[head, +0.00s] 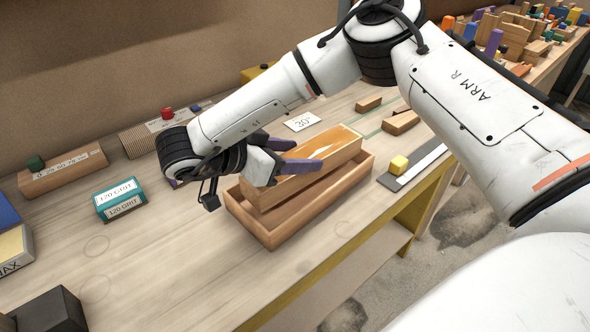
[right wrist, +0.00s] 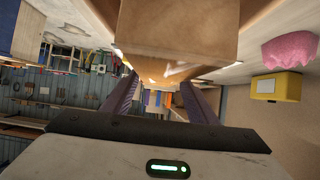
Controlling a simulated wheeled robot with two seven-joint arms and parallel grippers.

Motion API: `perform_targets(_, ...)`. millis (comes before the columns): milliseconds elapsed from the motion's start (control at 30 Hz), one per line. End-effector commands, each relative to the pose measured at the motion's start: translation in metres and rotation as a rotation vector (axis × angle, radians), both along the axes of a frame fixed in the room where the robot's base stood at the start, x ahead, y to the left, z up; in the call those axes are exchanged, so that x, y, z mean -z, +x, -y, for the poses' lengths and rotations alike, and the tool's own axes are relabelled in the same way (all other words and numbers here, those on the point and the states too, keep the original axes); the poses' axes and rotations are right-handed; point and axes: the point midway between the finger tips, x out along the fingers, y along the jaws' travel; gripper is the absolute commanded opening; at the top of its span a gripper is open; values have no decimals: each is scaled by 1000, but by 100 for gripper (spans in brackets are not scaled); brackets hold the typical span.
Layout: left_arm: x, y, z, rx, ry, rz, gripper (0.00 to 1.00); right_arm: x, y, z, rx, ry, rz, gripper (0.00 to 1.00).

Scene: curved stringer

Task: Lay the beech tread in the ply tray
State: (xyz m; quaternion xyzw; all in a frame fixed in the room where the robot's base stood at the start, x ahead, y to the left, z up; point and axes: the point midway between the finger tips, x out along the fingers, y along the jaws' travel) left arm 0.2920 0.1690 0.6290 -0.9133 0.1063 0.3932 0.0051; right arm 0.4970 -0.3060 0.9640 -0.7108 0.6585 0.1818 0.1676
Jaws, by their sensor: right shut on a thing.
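The beech tread (head: 331,145), a long pale wooden block with a shiny top, is held between the purple fingers of my right gripper (head: 308,156). The ply tray (head: 322,208), an open shallow wooden box, is directly beneath it on the bench. The tread runs roughly along the tray and its top stands above the rim. I cannot tell whether its underside touches the tray floor. In the right wrist view, the tread (right wrist: 180,35) fills the top middle, between the two fingers. My left gripper is not seen.
Left of the tray are a teal sanding-grit box (head: 120,199) and a wooden block with a green knob (head: 62,172). A white card (head: 302,121) and loose wood pieces (head: 401,122) lie behind.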

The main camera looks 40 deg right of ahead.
Motion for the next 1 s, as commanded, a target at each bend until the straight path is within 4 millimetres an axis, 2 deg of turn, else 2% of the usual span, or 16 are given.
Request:
perform_targets(167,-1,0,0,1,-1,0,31,10,1,0,0,-3,4,10)
perform_targets(400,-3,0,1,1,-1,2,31,40,0,0,1,-4,3,10)
perform_targets(767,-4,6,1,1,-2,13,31,44,1,0,0,-4,5,10)
perform_targets(800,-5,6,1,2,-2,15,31,45,0,0,0,0,2,58)
perform_targets(900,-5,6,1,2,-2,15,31,45,0,0,0,0,2,72)
perform_targets(1000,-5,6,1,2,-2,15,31,44,0,0,0,0,2,72)
